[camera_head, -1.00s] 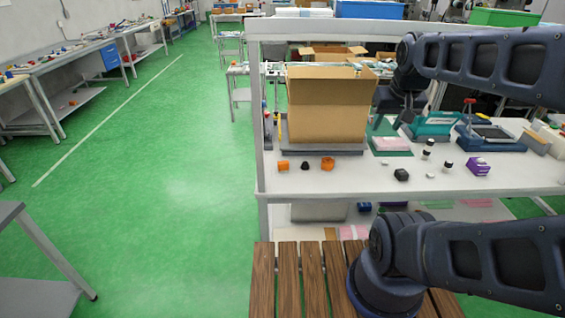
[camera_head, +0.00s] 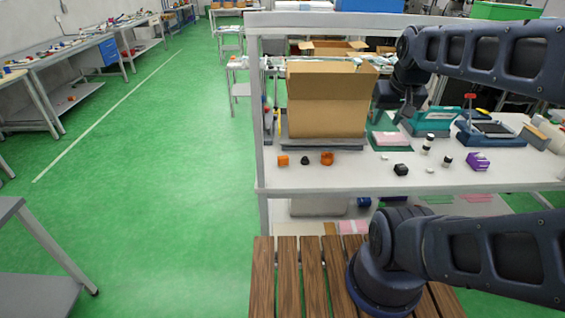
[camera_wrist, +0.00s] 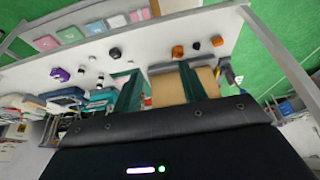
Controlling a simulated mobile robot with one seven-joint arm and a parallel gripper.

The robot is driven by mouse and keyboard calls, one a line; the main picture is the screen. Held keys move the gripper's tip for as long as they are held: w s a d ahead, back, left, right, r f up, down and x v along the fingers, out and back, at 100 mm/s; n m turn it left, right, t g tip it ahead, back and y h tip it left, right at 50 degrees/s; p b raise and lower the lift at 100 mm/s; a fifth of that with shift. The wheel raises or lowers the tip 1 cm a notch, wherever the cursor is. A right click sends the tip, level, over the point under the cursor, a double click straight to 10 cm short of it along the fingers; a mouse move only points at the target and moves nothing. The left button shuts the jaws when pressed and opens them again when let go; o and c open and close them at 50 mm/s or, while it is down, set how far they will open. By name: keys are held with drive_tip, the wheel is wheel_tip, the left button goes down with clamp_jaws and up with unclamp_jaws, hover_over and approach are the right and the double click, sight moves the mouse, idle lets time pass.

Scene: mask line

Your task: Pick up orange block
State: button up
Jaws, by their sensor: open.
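The orange block (camera_head: 283,160) sits on the white table near its left end, left of a small dark piece and a rounder orange piece (camera_head: 327,158). In the wrist view, which is turned over, the orange block (camera_wrist: 217,40) is at the upper right and the rounder orange piece (camera_wrist: 178,52) is left of it. My gripper (camera_wrist: 160,72) is open and empty, its two dark green fingers apart with the cardboard box showing between them. It is well away from the orange block. In the head view my wrist (camera_head: 407,92) is right of the box; the fingers are unclear there.
A cardboard box (camera_head: 327,105) stands behind the orange pieces. Black and white small parts (camera_head: 401,169), a purple block (camera_head: 478,161) and teal equipment (camera_head: 432,122) lie to the right. A frame post (camera_head: 257,120) rises at the table's left end. The table's front strip is clear.

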drive_tip(key=o, duration=0.6)
drive_tip(key=n+y, duration=0.1)
drive_tip(key=n, duration=0.1)
hover_over(284, 158)
drive_tip(key=s, duration=0.4)
wheel_tip(284, 158, down, 29)
drive_tip(key=x, duration=0.4)
drive_tip(key=shift+w+d+f, duration=0.15)
drive_tip(key=shift+d+f, duration=0.15)
drive_tip(key=shift+f, duration=0.1)
drive_tip(key=shift+w+x, duration=0.15)
drive_tip(key=shift+x, duration=1.3)
drive_tip(key=shift+w+x, duration=0.15)
drive_tip(key=shift+x, duration=1.35)
